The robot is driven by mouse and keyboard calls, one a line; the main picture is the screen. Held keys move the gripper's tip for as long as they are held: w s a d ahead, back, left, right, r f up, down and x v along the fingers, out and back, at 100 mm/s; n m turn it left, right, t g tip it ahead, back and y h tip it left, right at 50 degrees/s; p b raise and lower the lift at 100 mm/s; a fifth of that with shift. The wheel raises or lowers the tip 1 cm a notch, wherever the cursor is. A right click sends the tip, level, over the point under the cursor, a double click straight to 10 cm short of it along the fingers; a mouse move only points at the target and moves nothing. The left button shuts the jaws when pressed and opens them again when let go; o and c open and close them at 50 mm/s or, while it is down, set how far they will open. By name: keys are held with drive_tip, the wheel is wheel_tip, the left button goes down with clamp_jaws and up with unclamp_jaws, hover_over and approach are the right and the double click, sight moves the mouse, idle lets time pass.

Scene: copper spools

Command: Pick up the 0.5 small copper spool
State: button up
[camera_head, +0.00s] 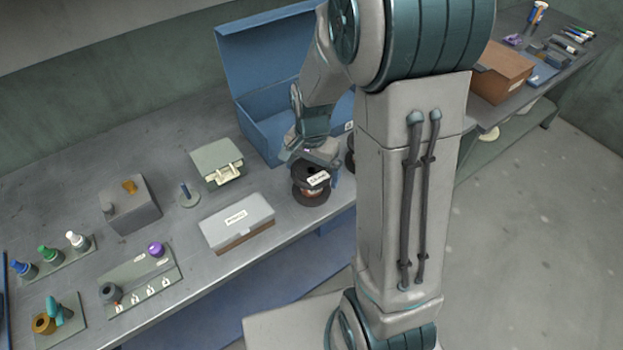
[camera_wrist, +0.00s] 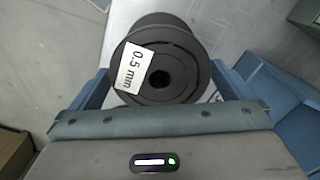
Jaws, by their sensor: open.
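The small copper spool (camera_wrist: 178,72) is black with a white label reading "0.5 mm", and it sits between the two fingers of my gripper (camera_wrist: 162,88) in the wrist view. The fingers lie on either side of it, apart, and my gripper is open. In the head view the spool (camera_head: 311,193) stands near the table's front edge, with its label facing up, and my gripper (camera_head: 318,160) is just above and behind it. Whether the fingers touch the spool cannot be told.
A blue open box (camera_head: 270,75) stands behind the spool. Another dark spool (camera_head: 350,160) is partly hidden by my arm. A white-lidded box (camera_head: 237,222) and a pale green case (camera_head: 216,162) stand to the left. A brown carton (camera_head: 502,75) is at the right.

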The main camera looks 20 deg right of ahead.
drive_tip(key=shift+f, duration=1.45)
drive_tip(key=shift+c, duration=0.3)
drive_tip(key=shift+r, duration=0.1)
drive_tip(key=c, duration=1.2)
